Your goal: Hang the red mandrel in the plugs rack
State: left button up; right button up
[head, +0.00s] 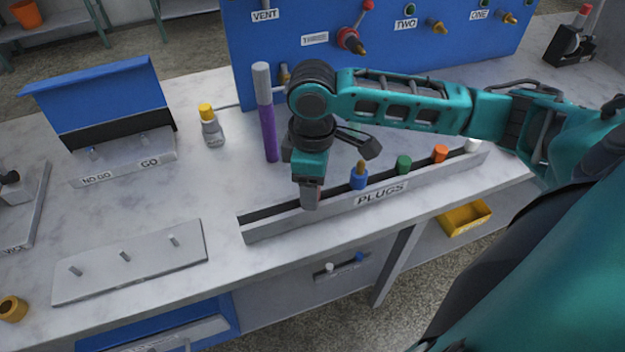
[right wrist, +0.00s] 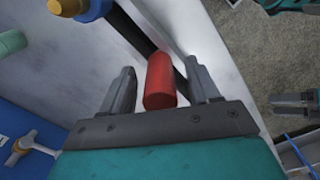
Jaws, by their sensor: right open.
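The plugs rack (head: 275,228) is a long grey strip with a dark slot, labelled PLUGS, along the front of the bench. My right gripper (head: 311,196) points down over its left part. In the right wrist view my right gripper (right wrist: 160,72) is open, with one finger on each side of the red mandrel (right wrist: 160,82). The mandrel is a plain red cylinder at the rack's dark slot (right wrist: 138,36). I cannot tell how deep it sits or whether a finger touches it. In the head view the gripper mostly hides it.
Blue (head: 359,178), green (head: 403,165), orange (head: 440,153) and white (head: 472,145) plugs stand along the rack to the right. A tall purple and grey rod (head: 267,125) and a yellow-capped bottle (head: 211,125) stand behind. A plate with pegs (head: 130,265) lies left.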

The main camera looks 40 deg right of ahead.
notch_tip(320, 180, up, 13)
jog(key=shift+f, duration=0.15)
dwell(0.7)
